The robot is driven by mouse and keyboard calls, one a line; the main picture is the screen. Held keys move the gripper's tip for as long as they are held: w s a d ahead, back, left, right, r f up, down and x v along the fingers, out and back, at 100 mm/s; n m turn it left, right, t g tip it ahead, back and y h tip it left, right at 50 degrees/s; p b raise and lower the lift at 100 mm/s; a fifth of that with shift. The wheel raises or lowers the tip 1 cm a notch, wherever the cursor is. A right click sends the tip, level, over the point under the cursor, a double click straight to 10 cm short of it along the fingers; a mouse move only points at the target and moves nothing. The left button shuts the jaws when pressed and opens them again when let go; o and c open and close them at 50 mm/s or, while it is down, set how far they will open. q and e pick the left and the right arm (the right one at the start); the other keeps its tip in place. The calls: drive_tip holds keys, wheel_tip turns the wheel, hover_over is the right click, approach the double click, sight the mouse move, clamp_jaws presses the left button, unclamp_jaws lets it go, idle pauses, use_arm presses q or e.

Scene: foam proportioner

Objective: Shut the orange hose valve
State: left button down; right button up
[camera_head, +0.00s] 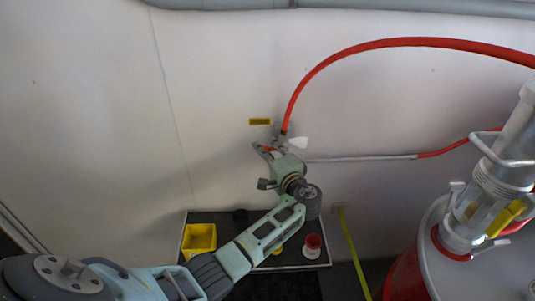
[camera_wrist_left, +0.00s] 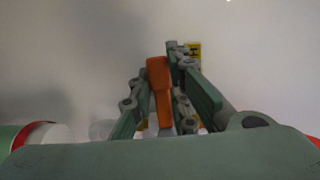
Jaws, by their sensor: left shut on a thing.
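The orange hose valve handle (camera_wrist_left: 158,88) stands upright between the fingers of my left gripper (camera_wrist_left: 160,78) in the left wrist view. In the head view the orange handle (camera_head: 267,149) shows only as a small patch at the wall fitting, below the end of the red hose (camera_head: 335,58). My left gripper (camera_head: 270,152) reaches up to it and is shut on it. The valve body is mostly hidden by the gripper. My right gripper is not in view.
A yellow label (camera_head: 260,121) is on the wall above the valve. A grey pipe (camera_head: 360,158) runs right from near it. Below is a dark tray (camera_head: 215,216) with a yellow bin (camera_head: 200,237) and a red-and-white spool (camera_head: 313,246). A red tank (camera_head: 408,274) stands at right.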

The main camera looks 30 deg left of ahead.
use_arm(q)
drive_tip(key=shift+w+r+m, duration=0.1)
drive_tip(key=shift+r+m, duration=0.3)
drive_tip(key=shift+r, duration=0.15)
drive_tip(key=c, duration=1.6)
unclamp_jaws()
drive_tip(key=shift+t, duration=0.3)
drive_tip(key=shift+c, duration=0.2)
drive_tip(key=shift+f, duration=0.25)
drive_tip(key=shift+s+d, duration=0.2)
drive_tip(key=shift+d, duration=0.05)
drive_tip(key=v, duration=1.1)
drive_tip(key=shift+d, duration=0.2)
drive_tip(key=shift+s, duration=0.1)
